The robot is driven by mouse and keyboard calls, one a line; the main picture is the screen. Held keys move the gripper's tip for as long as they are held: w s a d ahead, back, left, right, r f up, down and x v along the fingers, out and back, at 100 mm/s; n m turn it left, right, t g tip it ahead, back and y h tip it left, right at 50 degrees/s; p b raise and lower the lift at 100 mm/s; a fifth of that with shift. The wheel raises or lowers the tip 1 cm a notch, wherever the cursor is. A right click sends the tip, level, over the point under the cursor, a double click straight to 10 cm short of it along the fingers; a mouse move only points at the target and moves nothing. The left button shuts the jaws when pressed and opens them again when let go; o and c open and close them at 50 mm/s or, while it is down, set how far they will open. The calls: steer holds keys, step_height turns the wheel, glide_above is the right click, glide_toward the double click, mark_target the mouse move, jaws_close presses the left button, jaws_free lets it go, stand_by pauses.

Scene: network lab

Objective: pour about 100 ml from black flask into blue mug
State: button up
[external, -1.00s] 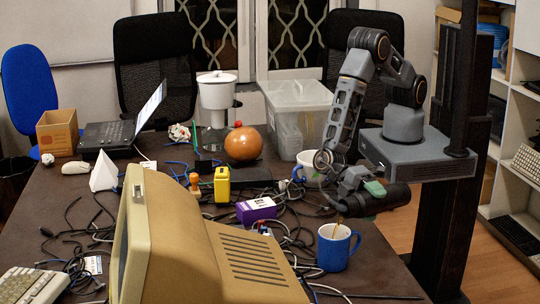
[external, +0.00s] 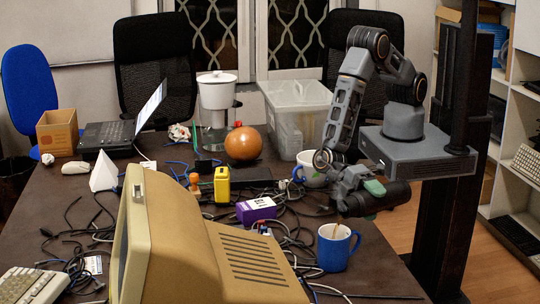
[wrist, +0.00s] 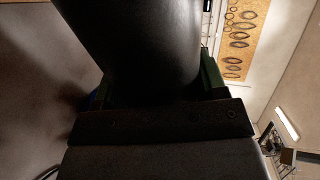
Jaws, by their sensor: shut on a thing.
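The black flask (external: 378,199) is held on its side above the table's right edge, close to level in the external view. My gripper (external: 374,188) is shut on it; in the wrist view the dark flask body (wrist: 135,45) fills the space between the fingers. The blue mug (external: 336,250) stands upright on the table below the flask's left end. No stream shows between flask and mug.
A second, white and blue mug (external: 311,168) stands behind my gripper. Cables, a purple box (external: 256,210) and a yellow object (external: 222,185) lie to the left. The old beige monitor (external: 200,250) stands in front. The table edge is close to the blue mug.

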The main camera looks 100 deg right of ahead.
steer(key=shift+r, duration=0.1)
step_height(320, 180, down, 2)
steer(key=b, duration=0.4)
steer(key=shift+s+f+n, duration=0.1)
steer(key=shift+f+n, duration=0.15)
steer(key=shift+n, duration=0.15)
steer(key=shift+s+d+f+n+b, duration=0.15)
steer(key=shift+f+n+b, duration=0.15)
steer(key=shift+b, duration=0.8)
steer(key=shift+s+t+b, duration=0.15)
steer(key=shift+t+b, duration=0.25)
steer(key=shift+b, duration=0.05)
steer(key=shift+r+n, duration=0.25)
steer(key=shift+n, duration=0.05)
steer(key=shift+s+f+b, duration=0.1)
steer(key=shift+f+b, duration=0.1)
steer(key=shift+b, duration=0.25)
steer(key=shift+r+n+y, duration=0.3)
steer(key=shift+r+n, duration=0.2)
steer(key=shift+r, duration=0.05)
